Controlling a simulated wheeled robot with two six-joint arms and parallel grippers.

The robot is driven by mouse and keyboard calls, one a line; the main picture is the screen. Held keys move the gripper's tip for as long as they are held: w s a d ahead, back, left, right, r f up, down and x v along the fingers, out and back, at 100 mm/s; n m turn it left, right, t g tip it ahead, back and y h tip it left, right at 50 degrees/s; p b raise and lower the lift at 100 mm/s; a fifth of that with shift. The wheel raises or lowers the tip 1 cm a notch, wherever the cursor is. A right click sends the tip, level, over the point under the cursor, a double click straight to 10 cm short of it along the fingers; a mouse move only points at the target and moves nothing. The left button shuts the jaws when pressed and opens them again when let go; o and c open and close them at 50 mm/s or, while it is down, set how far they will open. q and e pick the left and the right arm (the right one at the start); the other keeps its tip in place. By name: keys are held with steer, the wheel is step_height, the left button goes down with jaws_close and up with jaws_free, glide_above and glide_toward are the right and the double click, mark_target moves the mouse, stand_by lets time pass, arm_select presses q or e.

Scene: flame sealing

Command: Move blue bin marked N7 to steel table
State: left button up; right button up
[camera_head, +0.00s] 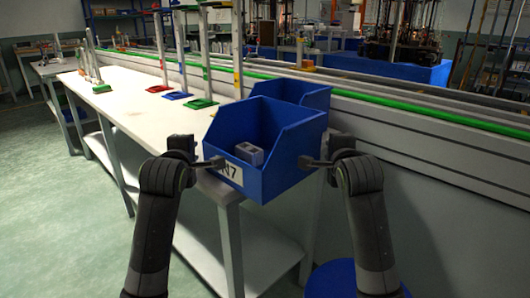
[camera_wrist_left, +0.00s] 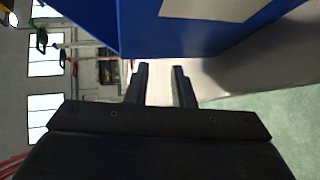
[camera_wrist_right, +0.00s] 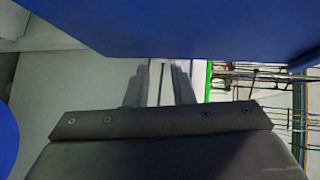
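The blue bin marked N7 (camera_head: 283,165) is at the near end of a long white-topped bench, between my two grippers. Its white label (camera_head: 231,173) faces front left, and a small grey block (camera_head: 250,153) lies inside. My left gripper (camera_head: 217,162) is at the bin's left side by the label; its fingers (camera_wrist_left: 160,85) stand a little apart with nothing visible between them. My right gripper (camera_head: 306,161) is at the right side, its fingers (camera_wrist_right: 160,85) also slightly apart. I cannot tell whether either touches the bin, or whether the bin rests on the bench. No table is clearly identifiable as steel.
A second blue bin (camera_head: 318,97) stands just behind. The white bench (camera_head: 140,108) runs away to the left, with coloured-foot stands (camera_head: 201,103) along its back. A green-edged conveyor rail (camera_head: 430,110) runs behind. Open green floor (camera_head: 60,200) lies left.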

arm_select(q)
steer(key=shift+w+d, duration=0.2)
steer(key=shift+d, duration=0.15)
steer(key=shift+s+d, duration=0.1)
steer(key=shift+d, duration=0.35)
arm_select(e)
steer(key=shift+w+a, duration=0.15)
steer(key=shift+a, duration=0.6)
steer(key=shift+a, duration=0.1)
arm_select(q)
steer(key=shift+d, duration=0.35)
arm_select(e)
steer(key=shift+a, duration=0.25)
arm_select(q)
steer(key=shift+d+r, duration=0.1)
arm_select(e)
steer(key=shift+a+r, duration=0.1)
